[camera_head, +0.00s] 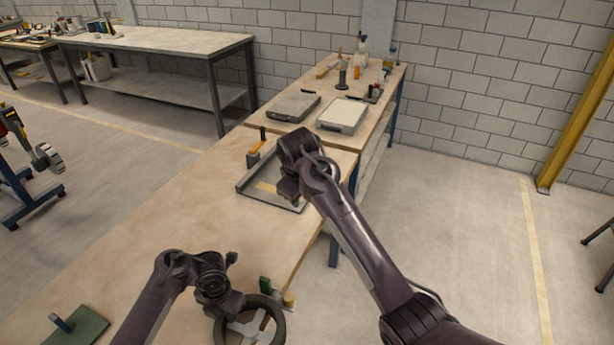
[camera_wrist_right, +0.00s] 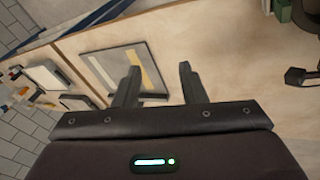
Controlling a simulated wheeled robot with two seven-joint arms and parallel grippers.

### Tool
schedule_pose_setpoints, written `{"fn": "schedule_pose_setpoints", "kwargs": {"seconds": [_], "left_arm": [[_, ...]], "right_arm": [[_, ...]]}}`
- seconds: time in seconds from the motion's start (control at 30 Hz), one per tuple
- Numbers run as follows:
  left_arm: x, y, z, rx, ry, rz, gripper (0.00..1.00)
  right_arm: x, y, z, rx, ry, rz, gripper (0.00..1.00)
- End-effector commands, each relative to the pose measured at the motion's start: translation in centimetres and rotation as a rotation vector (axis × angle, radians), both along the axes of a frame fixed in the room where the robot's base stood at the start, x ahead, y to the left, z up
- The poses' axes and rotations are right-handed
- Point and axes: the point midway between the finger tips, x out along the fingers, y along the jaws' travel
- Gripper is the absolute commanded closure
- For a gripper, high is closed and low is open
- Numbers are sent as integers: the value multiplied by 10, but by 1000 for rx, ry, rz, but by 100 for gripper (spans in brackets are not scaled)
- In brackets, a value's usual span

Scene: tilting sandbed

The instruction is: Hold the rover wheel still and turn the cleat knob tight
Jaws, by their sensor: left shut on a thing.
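The rover wheel (camera_head: 278,322), a dark ring with pale spokes, is at the bottom of the head view by the table's front edge. My left gripper (camera_head: 236,308) is shut on the wheel's rim at its upper left; its fingertips are partly hidden. A small tan knob-like piece (camera_head: 289,299) and a green block (camera_head: 266,284) are beside the rim; I cannot tell for sure whether the tan piece is the cleat knob. My right gripper (camera_wrist_right: 159,82) is open and empty in the right wrist view, above the table and apart from the wheel.
A shallow grey tray (camera_head: 256,198) lies under my right gripper, with an orange-handled tool (camera_head: 258,152) behind it. Two flat cases (camera_head: 342,116) are on the far table. A green mat (camera_head: 75,329) is at lower left. The middle of the table is clear.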

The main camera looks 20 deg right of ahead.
Motion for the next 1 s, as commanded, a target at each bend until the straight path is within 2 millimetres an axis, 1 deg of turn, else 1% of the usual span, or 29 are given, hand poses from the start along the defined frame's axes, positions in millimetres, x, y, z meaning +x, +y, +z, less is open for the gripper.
{"fn": "schedule_pose_setpoints", "kwargs": {"seconds": [0.1,0.3,0.77,0.8,0.97,1.0], "left_arm": [[0,0,0,-1,0,0,100],[0,0,0,-1,0,0,100],[0,-1,0,-1,0,0,100],[0,-1,0,-1,1,0,80],[0,0,0,-1,1,0,59],[0,0,0,-1,1,0,58]], "right_arm": [[11,-9,13,24,-50,-104,62],[22,-19,25,54,-101,-210,62],[24,-20,28,63,-113,-235,62],[24,-20,28,63,-113,-235,62],[24,-20,28,63,-112,-234,62],[24,-20,28,63,-112,-234,62]]}}
